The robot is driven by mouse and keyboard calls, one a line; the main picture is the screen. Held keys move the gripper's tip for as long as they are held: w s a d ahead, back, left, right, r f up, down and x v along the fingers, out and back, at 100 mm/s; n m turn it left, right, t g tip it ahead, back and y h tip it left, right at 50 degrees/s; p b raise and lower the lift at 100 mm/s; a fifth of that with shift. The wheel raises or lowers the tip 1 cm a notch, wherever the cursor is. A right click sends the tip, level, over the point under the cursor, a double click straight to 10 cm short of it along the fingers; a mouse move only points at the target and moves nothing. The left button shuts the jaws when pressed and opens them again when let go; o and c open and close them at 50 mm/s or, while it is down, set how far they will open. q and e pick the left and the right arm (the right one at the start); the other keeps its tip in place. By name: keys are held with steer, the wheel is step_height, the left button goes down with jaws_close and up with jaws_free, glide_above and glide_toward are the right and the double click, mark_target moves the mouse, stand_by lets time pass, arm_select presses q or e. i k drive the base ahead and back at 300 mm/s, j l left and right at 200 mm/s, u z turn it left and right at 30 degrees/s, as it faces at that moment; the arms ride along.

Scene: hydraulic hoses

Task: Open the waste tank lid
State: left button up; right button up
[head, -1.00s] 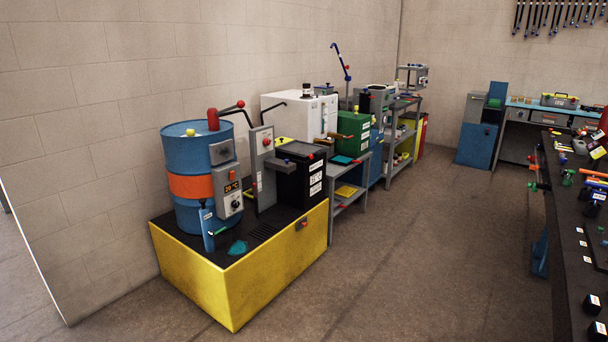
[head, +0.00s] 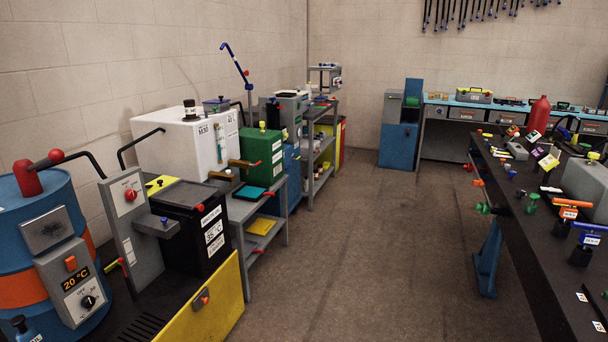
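Neither of my grippers is in view. Several tank-like containers stand along the left wall, and I cannot read which one is the waste tank. A black box (head: 187,232) with white labels and a flat dark top stands on the yellow-sided platform, with a small red part at its top edge. A green box (head: 261,160) with white labels and a yellow knob on top stands behind it on a grey shelf unit. A white tank (head: 182,146) with a black cap stands to its left. The tops of the black and green boxes look closed.
A blue drum (head: 30,225) with an orange band and a control panel (head: 78,283) are at the near left. The yellow platform (head: 205,308) borders open floor (head: 345,240). A long dark workbench (head: 525,205) with tools runs along the right. A blue cabinet (head: 398,143) stands at the back.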

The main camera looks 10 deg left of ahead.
mark_target(162, 181)
steer(key=i+u, duration=0.4)
steer(key=i+l+u, duration=0.25)
steer(key=i+u, duration=0.2)
steer(key=i+l+u, duration=0.4)
steer(key=k+j, duration=0.05)
steer(key=j, duration=0.05)
